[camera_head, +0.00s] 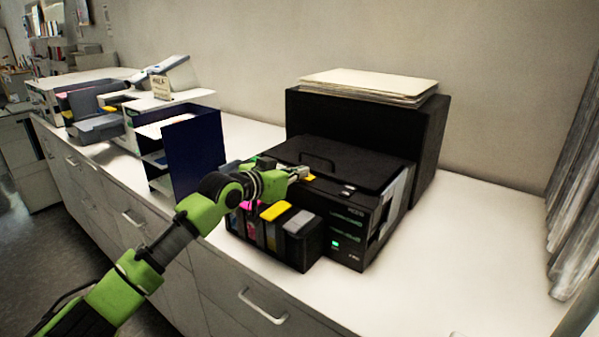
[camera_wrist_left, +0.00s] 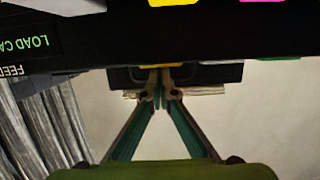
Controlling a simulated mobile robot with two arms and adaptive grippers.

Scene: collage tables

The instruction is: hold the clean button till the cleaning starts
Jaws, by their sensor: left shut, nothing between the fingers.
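The black printer (camera_head: 350,168) stands on the white counter. Labels and a lit green spot (camera_head: 335,243) show on its front panel, but I cannot tell which control is the clean button. Ink tanks with pink, yellow and grey tops (camera_head: 299,222) sit at its front left. My left gripper (camera_head: 306,173) is shut and empty, at the printer's upper left above the tanks, beside a small yellow patch. In the left wrist view, my shut fingertips (camera_wrist_left: 161,92) lie close to the dark printer body, with upside-down lettering (camera_wrist_left: 27,47) at the left. Contact is unclear.
A large black box (camera_head: 420,130) with a paper stack (camera_head: 370,84) on top stands behind the printer. A dark blue file holder (camera_head: 195,150) is to the left, near my arm. The white counter (camera_head: 470,255) is clear to the right.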

